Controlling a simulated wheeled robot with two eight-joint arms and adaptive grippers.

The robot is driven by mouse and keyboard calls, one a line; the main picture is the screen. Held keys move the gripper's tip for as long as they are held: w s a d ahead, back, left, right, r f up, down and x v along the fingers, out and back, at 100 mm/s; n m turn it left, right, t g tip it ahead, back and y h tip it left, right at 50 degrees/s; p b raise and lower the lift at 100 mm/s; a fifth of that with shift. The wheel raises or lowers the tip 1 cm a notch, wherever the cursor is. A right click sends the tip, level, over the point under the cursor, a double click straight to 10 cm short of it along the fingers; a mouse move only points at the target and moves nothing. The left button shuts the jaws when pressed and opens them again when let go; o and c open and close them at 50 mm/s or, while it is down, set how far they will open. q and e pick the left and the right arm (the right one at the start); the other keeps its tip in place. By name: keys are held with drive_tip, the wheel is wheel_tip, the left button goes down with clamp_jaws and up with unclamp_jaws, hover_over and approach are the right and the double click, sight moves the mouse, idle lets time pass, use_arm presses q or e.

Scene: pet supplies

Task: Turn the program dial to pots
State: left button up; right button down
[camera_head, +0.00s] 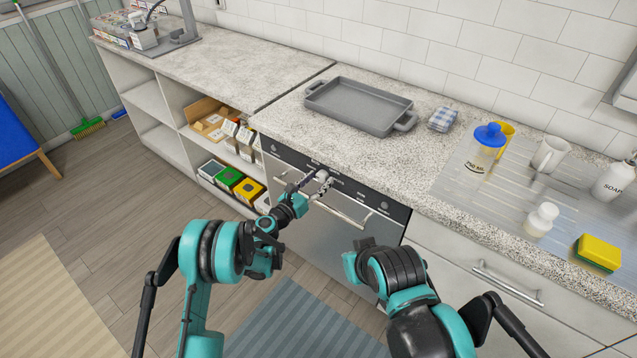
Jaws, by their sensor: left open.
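The dishwasher (330,238) is built in under the counter, with a dark control panel (362,191) along its top edge and a bar handle below it. My left gripper (322,181) is open at the middle of the panel, with its fingers around or just in front of the program dial. The dial itself is mostly hidden by the fingers, and its setting cannot be read. A small round knob (384,205) shows farther right on the panel. My right arm reaches in low on the right; its gripper (352,258) is in front of the dishwasher door, its fingers not clearly visible.
A grey roasting tray (362,103) and a folded checked cloth (443,119) lie on the counter above. A blue-lidded container (487,147), a mug (550,154), a soap bottle (614,180) and a yellow sponge (597,252) stand at right. Open shelves hold boxes at left.

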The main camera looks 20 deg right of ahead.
use_arm(q)
drive_tip(key=shift+w+d, duration=0.1)
drive_tip(key=shift+d, duration=0.05)
drive_tip(key=c, duration=1.2)
drive_tip(key=shift+o, duration=0.2)
